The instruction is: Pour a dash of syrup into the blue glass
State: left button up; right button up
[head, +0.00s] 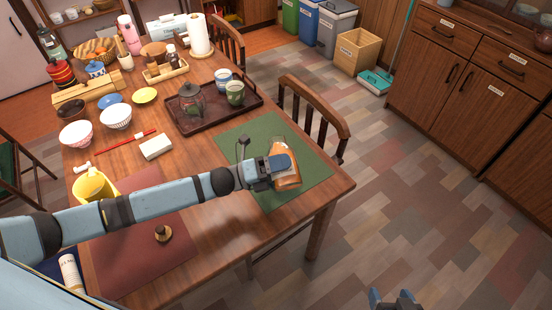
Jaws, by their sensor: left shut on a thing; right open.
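My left gripper (272,172) is shut on an amber bottle (286,162), which looks like the syrup. The bottle is over the right part of a green placemat (303,194); I cannot tell how far it is tilted or whether it touches the mat. I cannot make out a blue glass for certain; my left arm and gripper hide part of the table. A blue-and-white cup (223,77) stands on the dark tray (190,129). My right gripper (394,300) is open and empty, over the floor at the bottom edge of the view, away from the table.
On the tray are a teapot (190,101) and a green cup (235,94). Bowls (116,117), a white block (156,147) and a yellow pitcher (92,187) stand left. A chair (314,112) is at the table's right side. The floor right of it is clear.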

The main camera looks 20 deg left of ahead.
pick_arm(q)
jog(key=shift+r+n+p, duration=0.4)
jog(key=shift+n+p, duration=0.1)
jog(key=shift+p, duration=0.2)
pick_arm(e)
jog(key=shift+w+a+r, duration=0.35)
jog(key=shift+w+r, duration=0.05)
jog(key=shift+w, duration=0.25)
dwell(0.4)
